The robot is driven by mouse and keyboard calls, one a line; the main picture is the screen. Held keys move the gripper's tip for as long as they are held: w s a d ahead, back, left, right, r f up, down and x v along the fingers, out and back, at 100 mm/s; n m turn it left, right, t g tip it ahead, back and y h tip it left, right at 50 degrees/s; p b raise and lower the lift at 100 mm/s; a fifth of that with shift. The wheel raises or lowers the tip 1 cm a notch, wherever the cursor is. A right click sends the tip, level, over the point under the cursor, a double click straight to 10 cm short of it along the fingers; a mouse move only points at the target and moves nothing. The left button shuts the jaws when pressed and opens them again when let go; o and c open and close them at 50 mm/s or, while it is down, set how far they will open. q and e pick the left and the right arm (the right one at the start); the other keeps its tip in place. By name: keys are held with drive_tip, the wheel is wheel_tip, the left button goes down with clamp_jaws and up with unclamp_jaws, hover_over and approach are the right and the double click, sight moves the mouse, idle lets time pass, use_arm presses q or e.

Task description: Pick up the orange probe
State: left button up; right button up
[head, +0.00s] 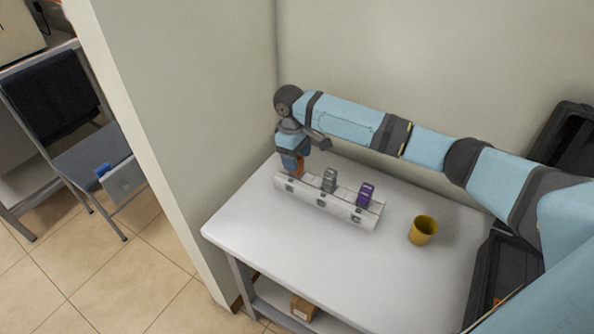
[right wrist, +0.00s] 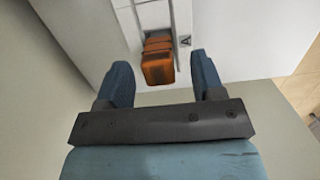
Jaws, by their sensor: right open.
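The orange probe (head: 299,170) stands in the left slot of a white holder (head: 338,205) on the table, partly hidden by my gripper in the head view. In the right wrist view the orange probe (right wrist: 158,62) lies between and just beyond the fingertips. My right gripper (head: 292,166) is above the probe and open, with a finger on each side of it; it also shows in the right wrist view (right wrist: 160,75). The fingers look apart from the probe. My left gripper is not in view.
A grey probe (head: 330,180) and a purple probe (head: 365,195) stand in the same holder. A yellow cup (head: 422,231) stands on the white table (head: 265,250) to the right. Walls are close behind and left of the table. The table's front is clear.

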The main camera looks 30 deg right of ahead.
wheel_tip(320, 180, down, 4)
drive_tip(key=shift+d+r, duration=0.1)
drive_tip(key=c, duration=1)
drive_tip(key=shift+c, duration=0.2)
drive_tip(key=shift+r, duration=0.15)
